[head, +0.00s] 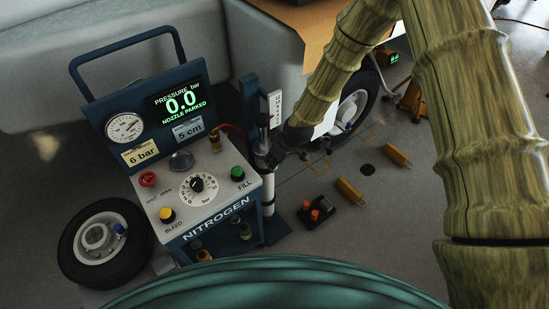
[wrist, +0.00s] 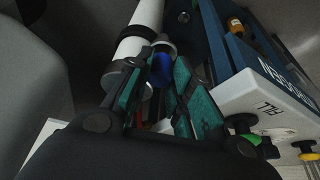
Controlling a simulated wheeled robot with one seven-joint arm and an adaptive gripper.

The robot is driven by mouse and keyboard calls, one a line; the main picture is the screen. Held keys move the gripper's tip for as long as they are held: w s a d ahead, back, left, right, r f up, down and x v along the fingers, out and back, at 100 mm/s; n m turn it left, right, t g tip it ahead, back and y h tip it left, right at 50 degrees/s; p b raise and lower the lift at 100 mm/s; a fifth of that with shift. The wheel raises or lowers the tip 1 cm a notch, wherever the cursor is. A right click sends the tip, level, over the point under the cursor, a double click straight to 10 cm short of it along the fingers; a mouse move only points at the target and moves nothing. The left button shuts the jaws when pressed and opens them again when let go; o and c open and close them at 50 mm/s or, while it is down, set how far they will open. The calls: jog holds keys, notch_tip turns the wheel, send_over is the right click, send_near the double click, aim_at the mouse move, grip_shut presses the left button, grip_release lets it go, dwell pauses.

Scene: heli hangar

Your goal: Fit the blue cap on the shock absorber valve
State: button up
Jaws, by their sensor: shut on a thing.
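The blue cap (wrist: 162,68) is between the teal pads of my gripper (wrist: 157,90) in the wrist view, and the gripper is shut on it. The shock absorber (head: 268,194) is a white upright cylinder with a dark upper part, just right of the nitrogen cart. In the wrist view its white tube (wrist: 143,28) lies right beyond the fingertips. In the head view my gripper (head: 276,156) is at the shock absorber's upper part, and the cap is hidden there. The valve is hidden by the fingers; I cannot tell whether the cap touches it.
The nitrogen cart (head: 206,207) stands close left, its display reading 0.0 bar, nozzle parked. A loose wheel (head: 76,262) lies at left; another wheel (head: 366,98) stands behind my arm. Yellow blocks (head: 350,192) and a black box with orange buttons (head: 323,218) are on the floor.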

jog(key=shift+f, duration=0.55)
jog(key=o, duration=0.4)
jog(key=shift+o, duration=0.2)
jog(key=shift+r, duration=0.1)
jog(key=p+v, duration=0.6)
jog(key=v, duration=0.5)
dwell(0.7)
dwell(0.5)
jog(key=s+d+f+m+b, duration=0.1)
jog(key=s+d+f+m, duration=0.1)
jog(key=s+d+f, duration=0.3)
jog(key=s+d+f+m+g+h, duration=0.1)
jog(key=s+f, duration=0.2)
jog(key=s, duration=0.3)
jog(key=s+d+f+m+b, duration=0.1)
jog(key=s+d+f+m, duration=0.15)
jog(key=s, duration=0.35)
jog(key=s+d+f+m+h, duration=0.1)
jog(key=s+d, duration=0.2)
jog(key=s, duration=0.3)
jog(key=s+d+f+m+g, duration=0.1)
jog(key=s+d+f+m, duration=0.1)
jog(key=s+d, duration=0.2)
jog(key=s+d+f+m+h, duration=0.1)
jog(key=s+d, duration=0.2)
jog(key=s, duration=0.6)
jog(key=shift+s+d+f+g+h+b, duration=0.2)
jog(key=shift+f+g+h+b, duration=0.1)
jog(key=shift+g+b, duration=0.1)
